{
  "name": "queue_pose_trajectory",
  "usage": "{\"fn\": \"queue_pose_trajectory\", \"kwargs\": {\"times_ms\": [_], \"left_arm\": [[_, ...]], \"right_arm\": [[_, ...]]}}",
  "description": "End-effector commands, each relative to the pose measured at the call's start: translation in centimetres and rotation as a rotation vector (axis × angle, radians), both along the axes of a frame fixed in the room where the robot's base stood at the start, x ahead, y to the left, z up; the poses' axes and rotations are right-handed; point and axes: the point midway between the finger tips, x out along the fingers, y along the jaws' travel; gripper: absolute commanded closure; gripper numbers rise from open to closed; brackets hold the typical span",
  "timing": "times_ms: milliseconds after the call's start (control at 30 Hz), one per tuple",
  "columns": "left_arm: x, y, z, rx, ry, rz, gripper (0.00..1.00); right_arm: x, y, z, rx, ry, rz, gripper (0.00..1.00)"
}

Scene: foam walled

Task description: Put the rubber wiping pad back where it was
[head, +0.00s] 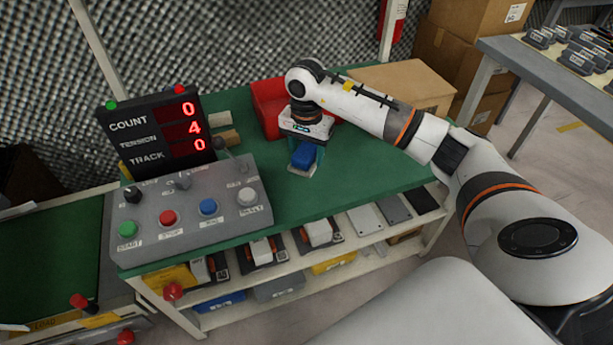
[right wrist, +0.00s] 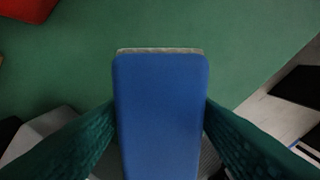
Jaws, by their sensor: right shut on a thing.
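The rubber wiping pad shows as a blue block (head: 303,155) with a pale layer along its underside. My right gripper (head: 304,160) is shut on it, with one green finger on each side. In the right wrist view the blue pad (right wrist: 160,110) fills the middle between the two fingers. The pad is over the green bench top (head: 345,185), near its front edge. I cannot tell whether its underside touches the bench. My left gripper is not in view.
A red bin (head: 268,105) stands just behind the gripper, with a cardboard box (head: 405,85) to its right. A control panel (head: 190,205) with buttons and a count display (head: 155,130) stand to the left. Bare bench lies right of the pad. Shelves below hold several parts.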

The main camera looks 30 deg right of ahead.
Motion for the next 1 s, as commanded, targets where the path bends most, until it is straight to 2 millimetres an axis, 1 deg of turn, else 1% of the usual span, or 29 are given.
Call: {"fn": "queue_pose_trajectory", "kwargs": {"times_ms": [33,100,267,500,600,867,1000], "left_arm": [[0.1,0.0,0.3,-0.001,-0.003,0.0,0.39],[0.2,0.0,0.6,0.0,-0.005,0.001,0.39],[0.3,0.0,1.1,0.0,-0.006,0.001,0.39],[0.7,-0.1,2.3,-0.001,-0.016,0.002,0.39],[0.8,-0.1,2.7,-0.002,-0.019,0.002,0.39],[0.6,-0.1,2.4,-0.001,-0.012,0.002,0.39],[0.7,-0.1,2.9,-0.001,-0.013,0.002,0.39]], "right_arm": [[-0.1,0.0,-1.1,0.0,0.004,-0.001,0.71],[-0.1,0.0,-2.0,0.0,0.001,0.0,0.71],[0.0,0.0,-3.1,-0.001,0.001,0.002,0.71],[0.0,0.1,-6.2,0.001,0.001,0.001,0.71],[0.0,0.0,-6.5,0.0,-0.001,0.002,0.71],[0.0,0.0,-6.5,0.0,-0.001,0.003,0.71],[0.0,0.0,-6.7,0.0,-0.001,0.002,0.71]]}}
